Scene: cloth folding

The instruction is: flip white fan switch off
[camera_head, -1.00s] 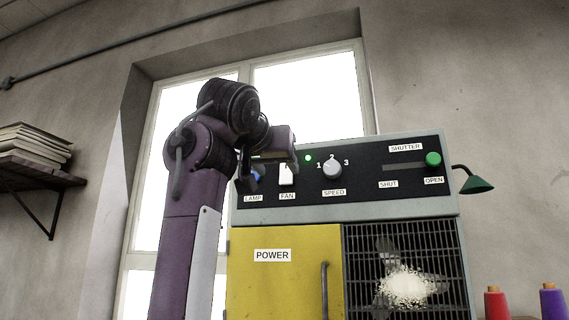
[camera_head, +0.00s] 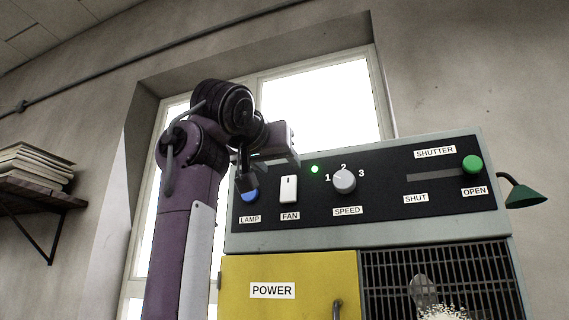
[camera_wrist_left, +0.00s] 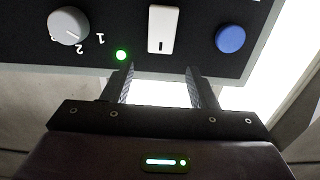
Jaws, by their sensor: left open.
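The white fan switch (camera_head: 289,189) is a small upright rocker on the black panel, above the FAN label (camera_head: 290,216). A short dark mark shows on its upper half. In the left wrist view the switch (camera_wrist_left: 163,28) appears upside down, fully visible beyond the fingertips. My left gripper (camera_head: 268,170) is just above and left of the switch in the head view, one finger overlapping the blue lamp button. In the wrist view its fingers (camera_wrist_left: 160,82) are apart, with nothing between them and a gap to the switch. My right gripper is out of view.
The blue lamp button (camera_wrist_left: 230,39) and speed knob (camera_head: 344,180) flank the switch. A green light (camera_head: 315,169) is lit. A green shutter knob (camera_head: 472,164) is at OPEN. Below are a yellow POWER door (camera_head: 315,270) with a handle and a dark grille (camera_head: 470,275).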

